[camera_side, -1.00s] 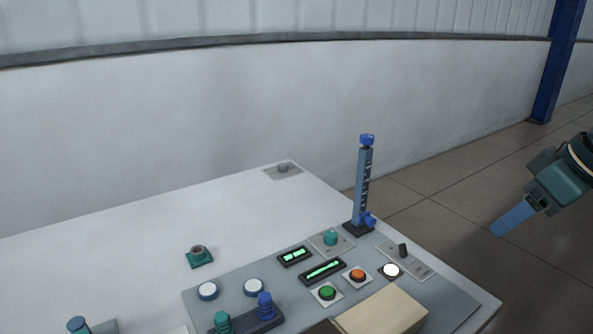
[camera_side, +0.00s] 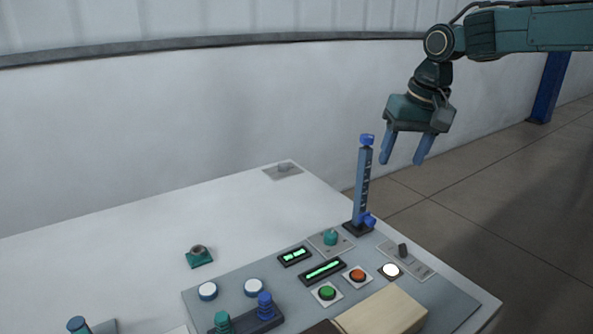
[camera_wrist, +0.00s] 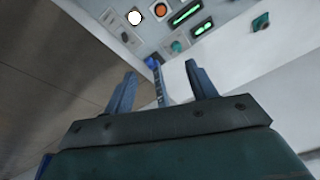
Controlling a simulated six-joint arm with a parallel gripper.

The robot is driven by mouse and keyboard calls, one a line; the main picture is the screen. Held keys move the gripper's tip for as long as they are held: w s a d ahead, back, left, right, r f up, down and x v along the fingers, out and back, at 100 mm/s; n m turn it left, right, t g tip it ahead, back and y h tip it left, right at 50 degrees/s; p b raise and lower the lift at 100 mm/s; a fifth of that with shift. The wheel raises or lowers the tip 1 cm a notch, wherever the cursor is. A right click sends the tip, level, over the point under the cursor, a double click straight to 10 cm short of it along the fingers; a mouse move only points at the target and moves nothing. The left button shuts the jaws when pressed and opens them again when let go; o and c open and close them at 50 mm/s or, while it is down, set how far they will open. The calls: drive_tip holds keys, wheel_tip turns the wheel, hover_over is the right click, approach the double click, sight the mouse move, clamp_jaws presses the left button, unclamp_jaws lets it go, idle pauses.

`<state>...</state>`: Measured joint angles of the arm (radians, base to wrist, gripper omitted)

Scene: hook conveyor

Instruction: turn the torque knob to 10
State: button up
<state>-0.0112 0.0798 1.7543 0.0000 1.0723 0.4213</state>
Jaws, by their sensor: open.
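A teal knob (camera_side: 330,237) stands on a light plate at the back of the grey control panel (camera_side: 452,302). It is the likeliest torque knob, though I cannot read any label or its setting. It also shows near the top of the wrist view (camera_wrist: 177,46). A green-lit display (camera_side: 295,256) lies in front of it to the left, and a longer one (camera_side: 323,271) in front. My gripper (camera_side: 402,160) is open and empty, pointing down, well above the table and apart from the knob. The wrist view shows its two spread fingers (camera_wrist: 161,75).
A tall blue post (camera_side: 362,185) stands between the knob and my gripper, close to the fingers. A black lever (camera_side: 403,250), orange button (camera_side: 357,275), green button (camera_side: 327,293) and wooden block (camera_side: 382,312) crowd the panel. The table's back left is mostly clear.

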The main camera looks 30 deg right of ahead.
drive_tip(key=w+f+m+g, duration=0.2)
drive_tip(key=w+f, duration=0.5)
drive_tip(key=w, duration=0.4)
drive_tip(key=m, duration=0.2)
hover_over(331, 234)
wheel_tip(331, 234, down, 10)
drive_tip(key=shift+a+g, duration=0.1)
drive_tip(key=shift+g, duration=0.3)
wheel_tip(331, 234, down, 14)
drive_tip(key=shift+r, duration=0.1)
drive_tip(key=shift+c, duration=0.3)
drive_tip(key=c, duration=0.9)
